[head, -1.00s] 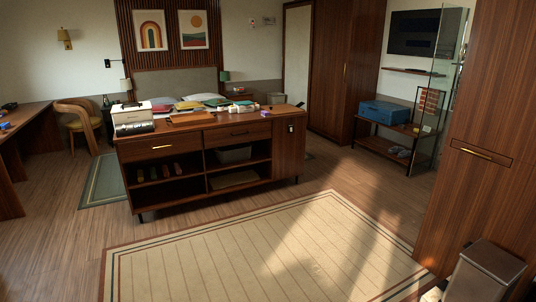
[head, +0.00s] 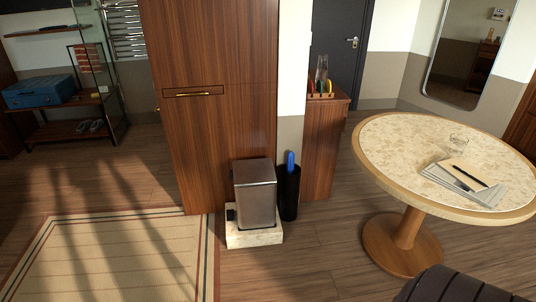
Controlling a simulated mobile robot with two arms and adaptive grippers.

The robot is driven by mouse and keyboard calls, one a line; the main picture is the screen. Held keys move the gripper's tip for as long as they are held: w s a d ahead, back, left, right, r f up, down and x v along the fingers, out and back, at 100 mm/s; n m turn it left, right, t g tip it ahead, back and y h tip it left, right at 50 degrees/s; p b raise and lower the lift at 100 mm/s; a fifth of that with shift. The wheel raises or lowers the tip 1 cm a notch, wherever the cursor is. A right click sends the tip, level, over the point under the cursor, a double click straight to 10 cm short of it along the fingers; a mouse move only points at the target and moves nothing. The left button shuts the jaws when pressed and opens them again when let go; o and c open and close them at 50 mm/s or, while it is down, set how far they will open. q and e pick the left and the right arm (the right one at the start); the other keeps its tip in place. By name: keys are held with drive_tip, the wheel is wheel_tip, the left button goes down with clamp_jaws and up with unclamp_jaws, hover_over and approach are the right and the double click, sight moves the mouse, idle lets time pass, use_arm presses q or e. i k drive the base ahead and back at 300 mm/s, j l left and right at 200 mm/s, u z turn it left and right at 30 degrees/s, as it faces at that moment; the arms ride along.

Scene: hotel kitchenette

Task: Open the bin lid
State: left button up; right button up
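A rectangular metallic grey-brown bin (head: 255,203) stands upright on a low pale stone base (head: 257,238) in the middle of the head view. Its flat lid (head: 254,171) appears shut. A small dark part (head: 230,212) shows at its lower left. The bin stands in front of the tall wooden cabinet. Neither of my grippers shows in the view, so their state and distance from the bin cannot be seen.
A black umbrella stand (head: 288,193) with a blue item is right of the bin. A tall wooden cabinet (head: 205,130) rises behind. A round table (head: 395,150) and a dark seat (head: 450,287) are at right. A rug (head: 125,260) lies left; floor before the bin is clear.

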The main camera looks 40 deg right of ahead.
sight(252, 172)
drive_tip(key=i+j+z, duration=0.2)
drive_tip(key=j+z, duration=0.15)
drive_tip(key=i+j+z, duration=0.15)
drive_tip(key=j+z, duration=0.6)
drive_tip(key=i+j+z, duration=0.1)
drive_tip(key=j+z, duration=0.3)
drive_tip(key=i+j+z, duration=0.1)
drive_tip(key=i+j, duration=0.2)
drive_tip(key=i, duration=0.1)
